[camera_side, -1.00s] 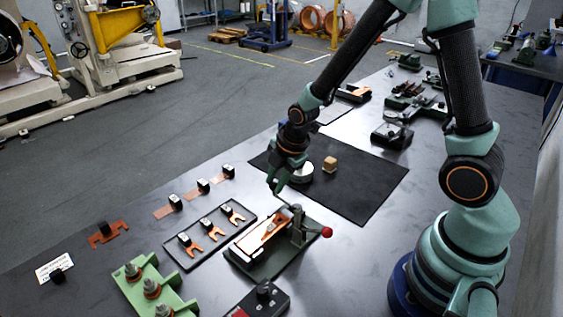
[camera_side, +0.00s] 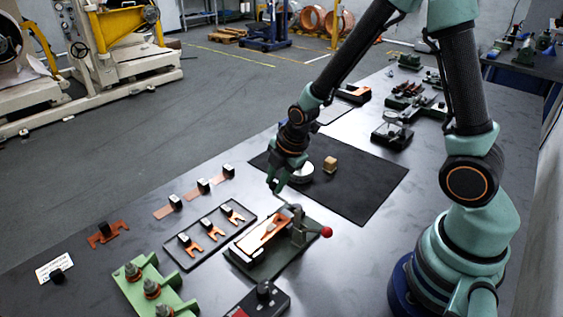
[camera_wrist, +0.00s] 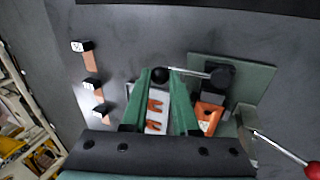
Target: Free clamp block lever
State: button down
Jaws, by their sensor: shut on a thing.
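The clamp fixture is a green base (camera_side: 262,268) with a copper-coloured strip (camera_side: 262,234) on it. Its dark clamp block (camera_wrist: 218,74) shows in the wrist view. A thin metal lever (camera_wrist: 190,73) runs left from the block to a round black knob (camera_wrist: 160,75). My gripper (camera_wrist: 158,80) is shut on this knob, which sits between the fingertips. In the side view my gripper (camera_side: 275,186) is above the far end of the fixture, and its fingers hide the knob. A second handle with a red ball (camera_side: 326,231) sticks out at the fixture's right.
A black tray (camera_side: 176,258) with several copper forks lies left of the fixture. A green block (camera_side: 137,290) with posts stands at front left. A dark mat (camera_side: 370,190) behind holds a wooden cube (camera_side: 330,163) and a white round piece (camera_side: 302,173). Bare table lies right of the fixture.

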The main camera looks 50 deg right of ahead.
jog(key=shift+s+d+m, duration=0.1)
jog(key=shift+d+m, duration=0.3)
jog(key=shift+m, duration=0.3)
jog(key=c, duration=0.7)
grip_release()
jog(key=shift+r, duration=0.1)
jog(key=v, duration=1.2)
